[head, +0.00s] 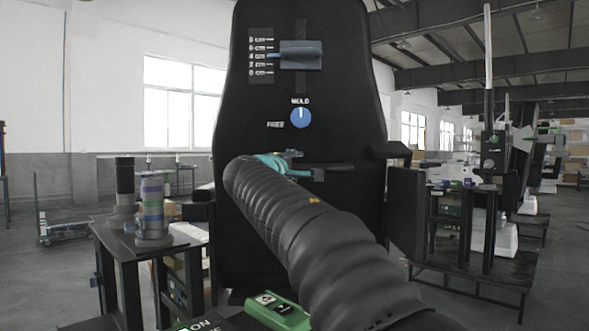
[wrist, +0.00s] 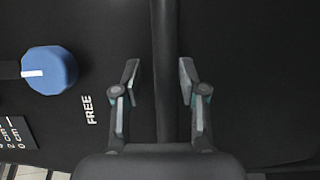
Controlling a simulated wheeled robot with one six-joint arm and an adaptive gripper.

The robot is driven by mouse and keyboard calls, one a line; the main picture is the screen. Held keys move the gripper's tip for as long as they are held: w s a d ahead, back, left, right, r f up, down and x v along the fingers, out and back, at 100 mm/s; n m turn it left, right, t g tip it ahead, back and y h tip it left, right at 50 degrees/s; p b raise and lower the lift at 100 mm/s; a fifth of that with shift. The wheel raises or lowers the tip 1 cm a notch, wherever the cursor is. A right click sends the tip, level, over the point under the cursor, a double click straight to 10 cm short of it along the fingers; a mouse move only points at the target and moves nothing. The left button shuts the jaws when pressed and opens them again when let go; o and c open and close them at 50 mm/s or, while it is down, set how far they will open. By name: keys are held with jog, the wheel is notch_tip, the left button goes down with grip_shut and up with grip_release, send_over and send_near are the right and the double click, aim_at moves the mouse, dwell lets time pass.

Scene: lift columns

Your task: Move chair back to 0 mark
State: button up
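The black chair back (head: 330,215) stands upright in the middle of the head view. Its printed scale (head: 261,56) runs from 0 at the bottom to 8 cm at the top. A dark grey block (head: 302,55) in a vertical slot has a bluish pointer (head: 273,56) at about the 4 cm line. The blue knob (head: 300,117) has its white line towards HOLD; it also shows in the wrist view (wrist: 50,72), beside the word FREE. My gripper (wrist: 158,80) is open, facing a black bar (wrist: 164,40) that passes between its fingers in the picture. Contact cannot be told.
A dark table (head: 165,243) with grey and coloured cylinders (head: 152,205) stands at left. Dark stands and shelving (head: 470,230) are at right.

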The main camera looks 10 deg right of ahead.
jog(key=shift+f, duration=0.1)
jog(key=shift+s, duration=0.1)
jog(key=shift+s+a, duration=0.25)
jog(key=v, duration=1.1)
jog(key=shift+f, duration=0.1)
